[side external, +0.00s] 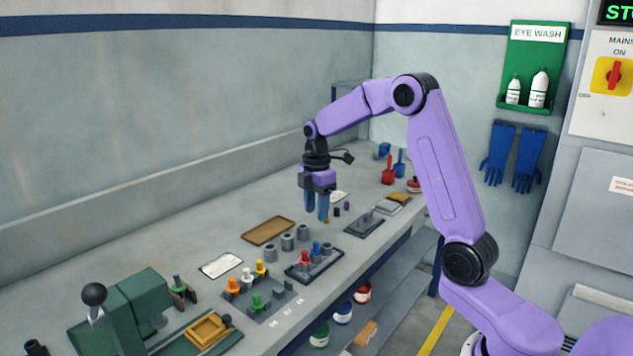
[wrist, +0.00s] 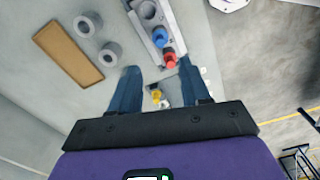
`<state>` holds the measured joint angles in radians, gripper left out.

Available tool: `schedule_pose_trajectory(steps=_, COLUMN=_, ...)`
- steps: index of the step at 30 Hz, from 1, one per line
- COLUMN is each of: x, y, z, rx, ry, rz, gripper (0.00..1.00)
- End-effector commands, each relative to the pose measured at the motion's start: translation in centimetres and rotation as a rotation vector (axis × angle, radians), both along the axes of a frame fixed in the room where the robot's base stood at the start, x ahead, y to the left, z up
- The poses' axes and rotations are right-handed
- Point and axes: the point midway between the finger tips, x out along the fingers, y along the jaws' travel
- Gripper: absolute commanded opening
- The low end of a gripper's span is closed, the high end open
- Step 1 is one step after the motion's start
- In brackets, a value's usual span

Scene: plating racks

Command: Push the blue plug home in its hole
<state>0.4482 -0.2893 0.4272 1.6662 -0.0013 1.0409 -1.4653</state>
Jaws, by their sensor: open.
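The blue plug (side external: 316,247) stands upright in the dark rack (side external: 297,273), between a red plug (side external: 305,256) and a grey round piece (side external: 327,248). How deep it sits in its hole is too small to tell. In the wrist view the blue plug (wrist: 159,36) shows above the red plug (wrist: 169,58), near an open ring-shaped hole (wrist: 148,10) in the rack. My gripper (side external: 317,214) is open and empty, above the bench and behind the rack in the side view. In the wrist view my gripper's fingers (wrist: 159,68) are spread, with the blue plug beyond their tips.
A brown tray (side external: 268,231) and several grey cylinders (side external: 287,242) stand beside the rack. Another dark rack (side external: 363,225) lies to the right, near the bench edge.

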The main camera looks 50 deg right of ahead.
Motion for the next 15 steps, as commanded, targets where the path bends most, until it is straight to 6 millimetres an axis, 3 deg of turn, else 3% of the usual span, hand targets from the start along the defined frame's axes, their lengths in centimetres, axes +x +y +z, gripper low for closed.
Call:
schedule_pose_trajectory(steps=6, x=0.0, y=0.0, z=4.4, rx=-0.001, ry=-0.004, rz=0.001, gripper=0.47)
schedule_pose_trajectory(steps=15, x=0.0, y=0.0, z=7.2, rx=0.0, ry=0.0, rz=0.001, gripper=0.47)
